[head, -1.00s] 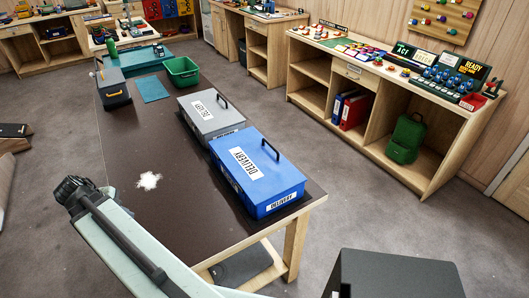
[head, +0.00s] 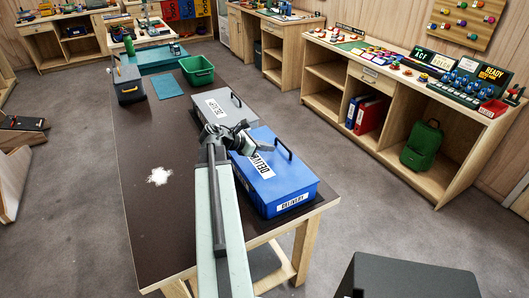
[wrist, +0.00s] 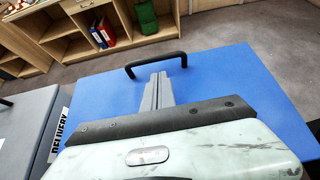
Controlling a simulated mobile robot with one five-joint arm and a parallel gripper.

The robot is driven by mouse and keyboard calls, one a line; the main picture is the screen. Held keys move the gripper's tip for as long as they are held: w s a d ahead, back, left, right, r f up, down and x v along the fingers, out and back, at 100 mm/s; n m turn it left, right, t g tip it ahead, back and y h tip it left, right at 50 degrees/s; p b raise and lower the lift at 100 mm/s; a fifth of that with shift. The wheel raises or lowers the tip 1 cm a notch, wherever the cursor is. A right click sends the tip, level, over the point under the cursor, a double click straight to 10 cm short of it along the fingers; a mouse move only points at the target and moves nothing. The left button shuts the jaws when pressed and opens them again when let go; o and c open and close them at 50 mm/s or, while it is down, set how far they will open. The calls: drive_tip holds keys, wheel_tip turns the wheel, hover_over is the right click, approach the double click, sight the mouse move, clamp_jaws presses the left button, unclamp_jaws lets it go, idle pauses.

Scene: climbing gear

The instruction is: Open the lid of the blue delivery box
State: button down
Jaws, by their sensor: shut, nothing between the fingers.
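The blue delivery box (head: 291,184) stands at the near right end of the dark table, its lid closed. A black bar handle (head: 284,148) stands up from the lid near its right side. My gripper (head: 243,143) is over the box's left side and hides part of the lid and its DELIVERY label. In the wrist view the blue lid (wrist: 235,85) fills the middle. The closed, empty fingers (wrist: 158,88) point toward the handle (wrist: 156,62). Whether they touch the handle or lid I cannot tell.
A grey delivery box (head: 217,102) stands directly behind the blue one. A white patch (head: 159,176) lies on the table (head: 150,220), left of my arm. A green bin (head: 197,70) and a dark toolbox (head: 128,88) are farther back. Shelving (head: 395,125) is at right.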

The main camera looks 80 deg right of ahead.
sight(278, 154)
drive_tip(key=b+x, duration=0.1)
drive_tip(key=x, duration=0.3)
drive_tip(key=shift+s+d+f+b, duration=0.15)
drive_tip(key=shift+d+f+b, duration=0.05)
drive_tip(key=shift+f+b, duration=0.2)
drive_tip(key=shift+s+d, duration=0.25)
drive_tip(key=shift+s, duration=0.1)
